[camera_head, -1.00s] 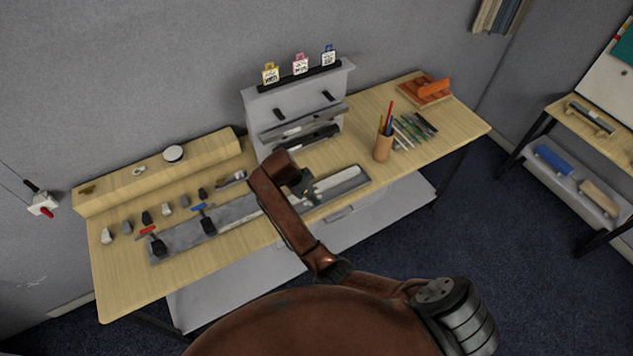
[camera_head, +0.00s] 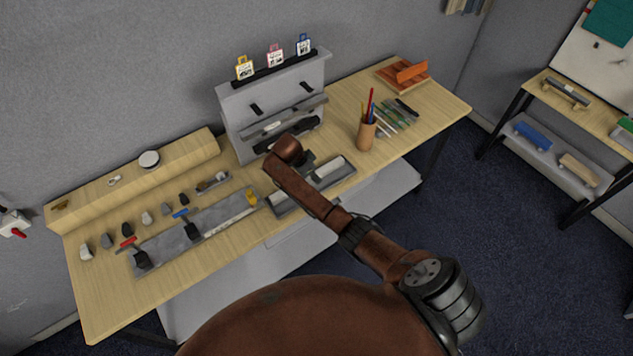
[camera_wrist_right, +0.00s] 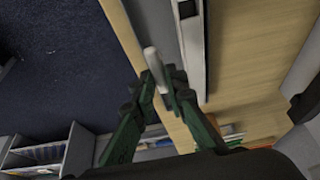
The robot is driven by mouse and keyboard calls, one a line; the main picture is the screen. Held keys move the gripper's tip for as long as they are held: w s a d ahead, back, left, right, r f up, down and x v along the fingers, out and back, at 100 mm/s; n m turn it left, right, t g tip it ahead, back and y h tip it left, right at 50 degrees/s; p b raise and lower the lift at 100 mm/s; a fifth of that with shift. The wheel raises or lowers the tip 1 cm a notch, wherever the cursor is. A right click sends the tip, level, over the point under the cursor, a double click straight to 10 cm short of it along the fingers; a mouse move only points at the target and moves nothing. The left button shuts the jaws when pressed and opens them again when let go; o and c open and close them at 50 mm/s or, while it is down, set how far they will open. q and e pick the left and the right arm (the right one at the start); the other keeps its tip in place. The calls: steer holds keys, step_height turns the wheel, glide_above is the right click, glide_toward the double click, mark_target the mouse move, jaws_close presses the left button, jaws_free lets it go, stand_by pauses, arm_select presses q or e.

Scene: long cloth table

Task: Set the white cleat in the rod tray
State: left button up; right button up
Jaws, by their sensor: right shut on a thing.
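My right gripper (camera_head: 300,162) is over the back edge of the grey rod tray (camera_head: 348,179), near its middle. In the right wrist view my right gripper (camera_wrist_right: 163,90) has its green fingers closed on a slim whitish piece, which I take for the white cleat (camera_wrist_right: 153,62). It sticks out beyond the fingertips. In the head view the held piece is hidden by my wrist. A white rod (camera_head: 328,168) shows in the tray, partly covered by my arm; a pale part also shows at the tray's left end. My left gripper is not in view.
A grey clamp strip (camera_head: 215,219) with red, blue and yellow handles lies left of the tray. Several small blocks (camera_head: 147,218) stand behind it. A tool rack (camera_head: 275,105) rises behind the tray. A pencil cup (camera_head: 367,133) stands to its right.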

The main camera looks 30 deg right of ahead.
steer(key=shift+w+d+f, duration=0.1)
steer(key=shift+d+f, duration=0.15)
steer(key=shift+f, duration=0.05)
steer(key=shift+w+d+f, duration=0.1)
steer(key=shift+d+f, duration=0.1)
steer(key=shift+f, duration=0.05)
step_height(320, 180, down, 2)
steer(key=shift+d+f+p, duration=0.1)
steer(key=shift+p, duration=0.3)
steer(key=shift+f, duration=0.6)
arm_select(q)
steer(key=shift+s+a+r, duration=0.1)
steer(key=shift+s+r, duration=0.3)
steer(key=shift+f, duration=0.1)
arm_select(e)
steer(key=shift+f, duration=0.3)
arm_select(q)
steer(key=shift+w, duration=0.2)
arm_select(e)
steer(key=shift+f, duration=0.3)
